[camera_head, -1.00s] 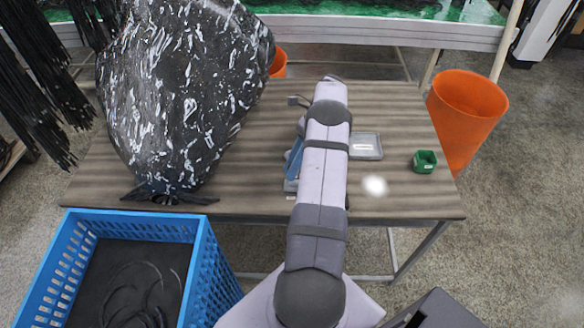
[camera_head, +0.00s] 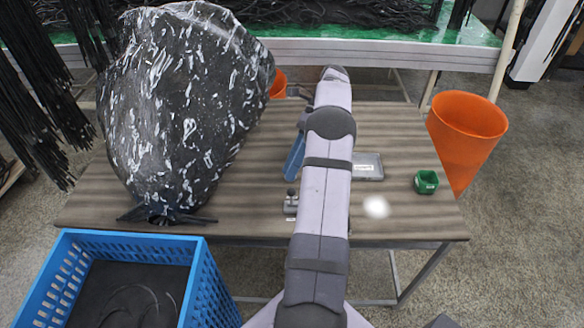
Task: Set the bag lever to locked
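A small grey base with a dark knob-topped lever (camera_head: 291,202) sits near the table's front edge, just left of my arm. Its lever looks roughly upright; I cannot read whether it is locked. A large black bag with white flecks (camera_head: 185,110) bulges over the left of the table, its dark gathered neck just above the front edge. My arm crosses the middle of the picture and reaches out over the table, hiding what lies beneath it.
A long blue piece (camera_head: 294,158) shows left of my arm; I cannot tell what it belongs to. A grey tray (camera_head: 368,168) and green box (camera_head: 426,182) are to the right. An orange bin (camera_head: 466,130) stands beyond the table (camera_head: 400,225). A blue crate (camera_head: 205,290) stands front left.

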